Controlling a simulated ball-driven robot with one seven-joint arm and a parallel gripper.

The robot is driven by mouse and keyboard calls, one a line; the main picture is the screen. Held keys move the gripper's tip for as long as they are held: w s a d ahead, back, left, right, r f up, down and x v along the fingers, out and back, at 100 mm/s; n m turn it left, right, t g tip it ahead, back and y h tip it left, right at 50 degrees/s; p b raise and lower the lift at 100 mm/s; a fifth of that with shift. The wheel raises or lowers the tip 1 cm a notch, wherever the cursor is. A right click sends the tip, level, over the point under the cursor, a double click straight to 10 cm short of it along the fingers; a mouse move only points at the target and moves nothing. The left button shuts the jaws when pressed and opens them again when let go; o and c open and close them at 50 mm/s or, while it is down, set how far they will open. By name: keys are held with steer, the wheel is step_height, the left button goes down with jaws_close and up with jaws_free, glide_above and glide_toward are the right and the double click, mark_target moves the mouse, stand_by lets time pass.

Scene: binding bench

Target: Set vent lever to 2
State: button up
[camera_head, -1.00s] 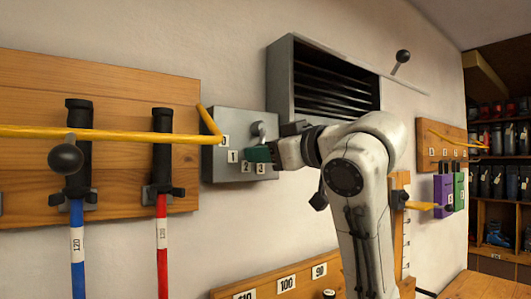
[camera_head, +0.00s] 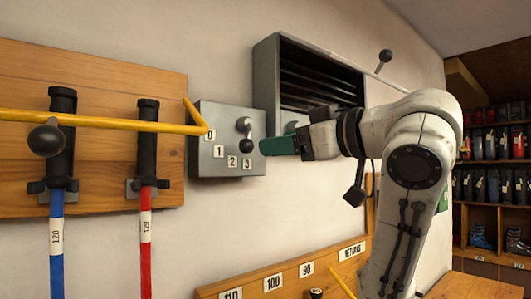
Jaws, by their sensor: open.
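A grey control box (camera_head: 205,170) hangs on the wall, with number plates 0, 1, 2 and 3 along its front face. Its lever is a short arm with a dark round knob (camera_head: 246,146). The knob hangs down from the pivot, just above plate 3 (camera_head: 247,164) and to the right of plate 2 (camera_head: 232,161). My gripper (camera_head: 272,146), with green finger pads, is just right of the knob and appears apart from it. It is open and empty; the gap between its fingers is hard to see from this side.
A dark slatted vent (camera_head: 315,85) is above and right of the box, with a knobbed rod (camera_head: 385,56) beside it. A yellow bar (camera_head: 110,121) runs in from the left, ending at the box's left edge. A numbered wooden rail (camera_head: 290,282) lies below.

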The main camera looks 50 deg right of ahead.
steer(key=shift+s+a, duration=0.15)
steer(key=shift+s, duration=1.05)
